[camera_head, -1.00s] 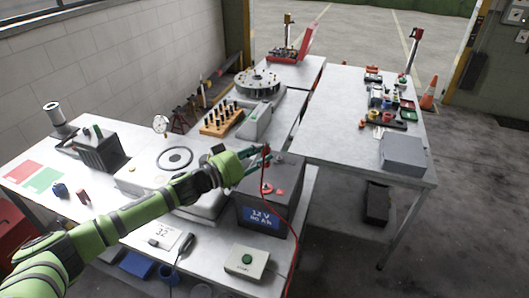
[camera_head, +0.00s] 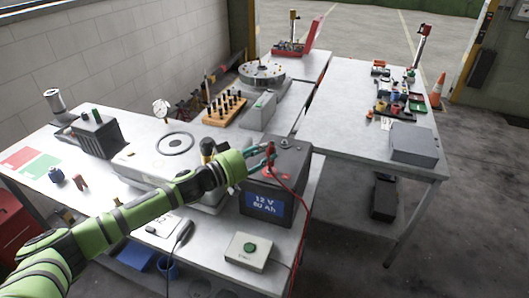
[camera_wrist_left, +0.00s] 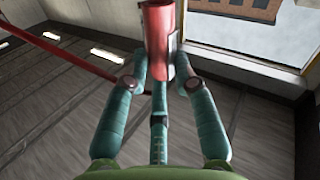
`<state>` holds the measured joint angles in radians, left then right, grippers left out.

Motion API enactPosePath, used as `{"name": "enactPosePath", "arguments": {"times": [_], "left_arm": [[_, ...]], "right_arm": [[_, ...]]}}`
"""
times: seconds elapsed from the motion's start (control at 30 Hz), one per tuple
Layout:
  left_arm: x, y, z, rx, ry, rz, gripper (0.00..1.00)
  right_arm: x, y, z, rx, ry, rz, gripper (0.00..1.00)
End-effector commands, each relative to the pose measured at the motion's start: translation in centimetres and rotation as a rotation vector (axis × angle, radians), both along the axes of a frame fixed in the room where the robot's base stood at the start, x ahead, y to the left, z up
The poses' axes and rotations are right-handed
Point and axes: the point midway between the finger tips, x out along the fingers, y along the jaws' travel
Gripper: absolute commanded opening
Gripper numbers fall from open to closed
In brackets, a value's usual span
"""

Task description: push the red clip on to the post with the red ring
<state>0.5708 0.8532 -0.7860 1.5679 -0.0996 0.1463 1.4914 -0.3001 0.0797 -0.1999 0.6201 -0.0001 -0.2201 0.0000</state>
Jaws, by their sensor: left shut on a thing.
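My left gripper (camera_head: 268,156) is shut on the red clip (camera_head: 273,153) and holds it just above the battery top. In the left wrist view, the red clip (camera_wrist_left: 158,38) sits between the teal fingers, with the red cable running off left. The dark battery (camera_head: 250,181) is labelled 12 V. The red ring (camera_head: 268,171) shows small on its top, just below the clip; its post is hard to make out. A second, grey post (camera_head: 284,143) stands farther back on the battery. Whether the clip touches the ring's post cannot be told. My right gripper is not in view.
The red cable (camera_head: 299,199) hangs from the clip down the battery's right side. A box with a green button (camera_head: 249,247) is in front. A flat scale-like device (camera_head: 175,143) is at the left. The right table (camera_head: 330,140) has bare room on its near left.

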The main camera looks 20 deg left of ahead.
Motion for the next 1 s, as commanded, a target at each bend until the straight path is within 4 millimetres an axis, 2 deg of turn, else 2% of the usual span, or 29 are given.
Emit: {"name": "enactPosePath", "arguments": {"times": [0.5,1.0], "left_arm": [[0.0,0.0,0.0,0.0,0.0,0.0,0.0],[-0.1,0.1,-0.1,-0.025,0.02,-0.004,0.0]], "right_arm": [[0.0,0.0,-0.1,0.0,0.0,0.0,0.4],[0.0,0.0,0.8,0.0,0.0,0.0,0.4]]}}
